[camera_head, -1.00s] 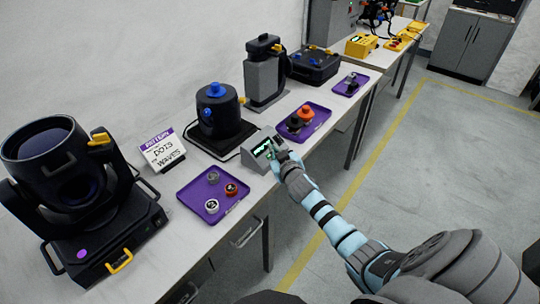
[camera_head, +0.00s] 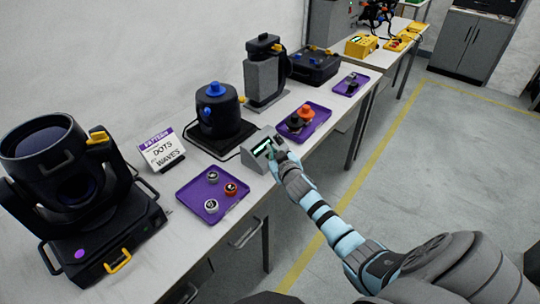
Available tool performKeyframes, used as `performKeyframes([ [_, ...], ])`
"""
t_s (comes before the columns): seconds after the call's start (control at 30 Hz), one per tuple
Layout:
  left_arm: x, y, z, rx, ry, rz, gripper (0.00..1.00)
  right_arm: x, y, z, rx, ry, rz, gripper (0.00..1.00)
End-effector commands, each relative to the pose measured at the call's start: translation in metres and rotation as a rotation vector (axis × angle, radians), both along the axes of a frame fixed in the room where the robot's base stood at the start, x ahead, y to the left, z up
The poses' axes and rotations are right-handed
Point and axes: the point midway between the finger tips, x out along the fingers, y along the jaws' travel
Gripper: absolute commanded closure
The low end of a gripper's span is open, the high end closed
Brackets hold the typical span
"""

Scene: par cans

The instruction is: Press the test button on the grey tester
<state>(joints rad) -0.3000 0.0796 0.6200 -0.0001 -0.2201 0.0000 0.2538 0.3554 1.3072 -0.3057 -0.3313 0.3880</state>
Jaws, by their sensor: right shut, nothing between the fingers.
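The grey tester (camera_head: 254,158) stands near the front edge of the bench, with a sloped face and a small dark screen (camera_head: 262,147) that shows a pale green-white bar. My right gripper (camera_head: 277,152) is shut and empty at the right side of the tester's face. Its fingertips look close to or touching the face. The test button is hidden behind the gripper or too small to make out. My left gripper is not in view.
A purple tray (camera_head: 202,187) with several small round parts lies left of the tester, another purple tray (camera_head: 318,115) right behind it. A pattern sign (camera_head: 162,150), a black lamp (camera_head: 70,180) and a black can with blue knob (camera_head: 220,108) stand on the bench (camera_head: 165,195). Open floor lies right.

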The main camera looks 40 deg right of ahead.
Motion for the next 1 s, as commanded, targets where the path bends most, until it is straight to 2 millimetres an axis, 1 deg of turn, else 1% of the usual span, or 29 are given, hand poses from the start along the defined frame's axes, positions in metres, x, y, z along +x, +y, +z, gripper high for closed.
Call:
performKeyframes([
  [0.5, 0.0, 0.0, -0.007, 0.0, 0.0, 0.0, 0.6, 0.004, 0.001, -0.006, 0.0, 0.001, 0.0, 1.0],
  [0.77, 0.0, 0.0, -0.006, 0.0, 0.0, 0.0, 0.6, 0.004, 0.001, -0.006, 0.0, 0.001, 0.0, 1.0],
  [0.87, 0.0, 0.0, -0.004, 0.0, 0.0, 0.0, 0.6, 0.003, 0.001, -0.004, 0.0, 0.001, 0.0, 1.0],
  [1.0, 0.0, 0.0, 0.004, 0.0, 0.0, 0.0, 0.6, -0.001, 0.0, 0.004, -0.001, 0.0, 0.0, 1.0],
])
